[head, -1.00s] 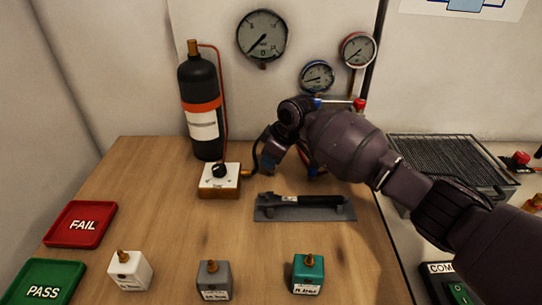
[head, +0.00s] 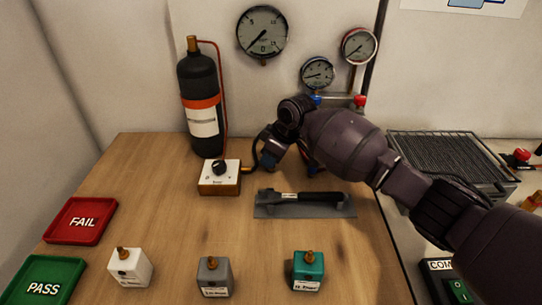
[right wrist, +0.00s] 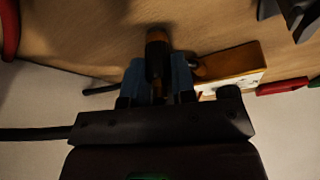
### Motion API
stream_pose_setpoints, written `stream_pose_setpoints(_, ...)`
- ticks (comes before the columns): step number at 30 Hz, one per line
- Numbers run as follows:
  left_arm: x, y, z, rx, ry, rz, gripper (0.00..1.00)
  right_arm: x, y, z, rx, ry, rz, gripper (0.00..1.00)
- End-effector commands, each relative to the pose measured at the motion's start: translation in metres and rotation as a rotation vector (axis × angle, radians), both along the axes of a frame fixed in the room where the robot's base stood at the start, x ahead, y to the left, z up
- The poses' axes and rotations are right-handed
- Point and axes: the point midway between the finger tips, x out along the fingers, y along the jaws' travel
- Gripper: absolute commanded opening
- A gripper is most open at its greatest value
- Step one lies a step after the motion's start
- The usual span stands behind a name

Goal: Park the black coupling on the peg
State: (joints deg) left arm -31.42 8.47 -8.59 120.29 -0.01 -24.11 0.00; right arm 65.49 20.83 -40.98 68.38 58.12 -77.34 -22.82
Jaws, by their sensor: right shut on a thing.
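My right gripper (head: 268,158) hangs over the back of the wooden bench, just right of the white-topped box. In the right wrist view its blue fingers (right wrist: 158,82) are shut on the black coupling (right wrist: 156,62), which has an orange-brown end. In the head view the fingers and wrist mostly hide the coupling. My left gripper is not in view.
The white-topped box (head: 219,178) and black cylinder (head: 203,105) stand left of the gripper. A grey tray (head: 334,210) with a black-handled tool lies in front. Three small blocks, including a teal one (head: 308,270), line the front. Gauges (head: 262,33) hang behind.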

Motion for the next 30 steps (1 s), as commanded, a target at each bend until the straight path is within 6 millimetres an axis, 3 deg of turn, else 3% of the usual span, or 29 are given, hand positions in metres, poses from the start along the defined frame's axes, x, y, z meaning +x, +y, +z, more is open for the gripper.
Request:
stream_pose_setpoints(2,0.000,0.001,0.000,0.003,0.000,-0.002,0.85,0.000,0.000,0.000,0.001,0.000,0.000,0.00)
stream_pose_setpoints(3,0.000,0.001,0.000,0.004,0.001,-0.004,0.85,0.000,0.000,0.001,0.001,0.000,0.000,0.30)
stream_pose_setpoints(5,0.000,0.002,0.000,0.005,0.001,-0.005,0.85,0.000,0.000,0.001,0.000,0.000,0.000,0.40)
stream_pose_setpoints(11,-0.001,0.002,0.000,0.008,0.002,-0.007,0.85,0.000,0.000,0.000,0.000,0.000,0.000,0.41)
stream_pose_setpoints(17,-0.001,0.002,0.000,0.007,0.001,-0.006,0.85,0.000,0.000,0.000,0.000,0.000,0.000,0.70)
stream_pose_setpoints(26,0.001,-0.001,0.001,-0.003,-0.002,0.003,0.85,0.000,-0.001,0.001,0.000,0.000,0.000,0.71)
stream_pose_setpoints(30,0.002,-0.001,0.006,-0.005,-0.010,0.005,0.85,-0.001,-0.004,0.013,0.000,-0.003,0.000,0.71)
